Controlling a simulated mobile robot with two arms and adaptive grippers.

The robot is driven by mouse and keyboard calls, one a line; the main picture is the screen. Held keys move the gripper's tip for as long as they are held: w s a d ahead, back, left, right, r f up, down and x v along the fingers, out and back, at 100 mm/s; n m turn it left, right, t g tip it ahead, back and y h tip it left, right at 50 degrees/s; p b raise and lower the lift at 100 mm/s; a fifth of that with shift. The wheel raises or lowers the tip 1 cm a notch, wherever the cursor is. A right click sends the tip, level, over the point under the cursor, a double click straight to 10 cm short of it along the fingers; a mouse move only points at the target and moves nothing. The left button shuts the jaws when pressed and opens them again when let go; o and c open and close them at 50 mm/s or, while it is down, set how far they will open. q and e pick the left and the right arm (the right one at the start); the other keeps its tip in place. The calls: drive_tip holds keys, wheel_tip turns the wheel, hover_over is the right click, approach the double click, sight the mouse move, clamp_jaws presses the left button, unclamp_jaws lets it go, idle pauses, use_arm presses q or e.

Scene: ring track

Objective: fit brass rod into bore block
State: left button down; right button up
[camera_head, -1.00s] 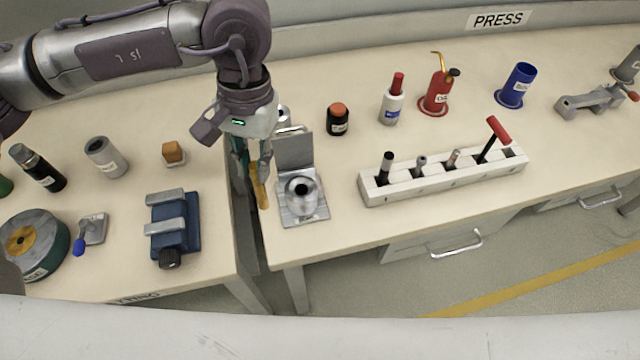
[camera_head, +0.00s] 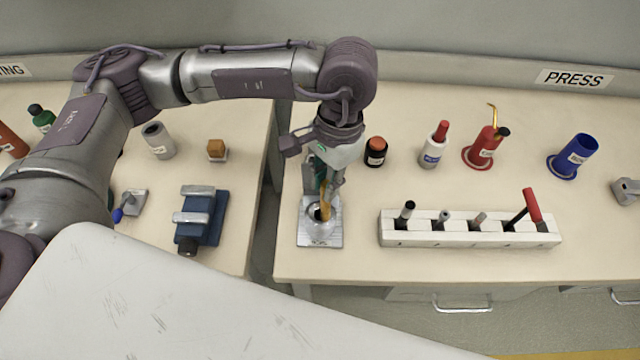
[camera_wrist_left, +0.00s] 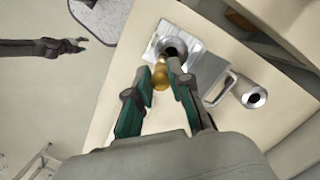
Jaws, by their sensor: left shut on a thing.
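My left gripper (camera_head: 324,186) is shut on the brass rod (camera_head: 325,210), which hangs down from its fingers. The bore block (camera_head: 319,230) is a silvery round body on a flat metal plate, near the left edge of the right-hand bench. The rod's lower end is at the bore's mouth in the head view; I cannot tell whether it is inside. In the left wrist view the rod (camera_wrist_left: 161,76) shows between the fingers, beside the dark bore of the block (camera_wrist_left: 173,46). A dark gripper, seemingly my right one (camera_wrist_left: 72,46), shows over the floor there, its opening unclear.
A white rack (camera_head: 466,236) with several tools stands right of the block. A black jar with an orange top (camera_head: 376,152) and bottles stand behind. A blue vise (camera_head: 202,217) sits on the left bench, across a gap. A silvery holed cylinder (camera_wrist_left: 254,96) is near the block.

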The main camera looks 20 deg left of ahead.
use_arm(q)
drive_tip(key=shift+w+a+f+p, duration=0.15)
drive_tip(key=shift+a+f+p, duration=0.05)
drive_tip(key=shift+f, duration=0.7)
drive_tip(key=shift+w+a+f+p, duration=0.2)
drive_tip(key=shift+a+f, duration=0.05)
drive_tip(key=shift+f, duration=0.65)
drive_tip(key=shift+w+a+f+p, duration=0.15)
drive_tip(key=shift+a+f+p, duration=0.05)
drive_tip(key=shift+f, duration=0.7)
drive_tip(key=c, duration=1.1)
unclamp_jaws()
drive_tip(key=shift+o, duration=0.2)
use_arm(e)
drive_tip(key=shift+w+d+r, duration=0.25)
drive_tip(key=shift+d+r, duration=0.25)
drive_tip(key=shift+r, duration=0.35)
use_arm(q)
drive_tip(key=shift+r, duration=0.15)
use_arm(e)
drive_tip(key=shift+a+r, duration=0.1)
use_arm(q)
wheel_tip(320, 180, up, 12)
drive_tip(key=w+d+b, duration=0.1)
drive_tip(key=b, duration=0.2)
drive_tip(key=shift+w, duration=0.3)
use_arm(e)
drive_tip(key=shift+f, duration=1.65)
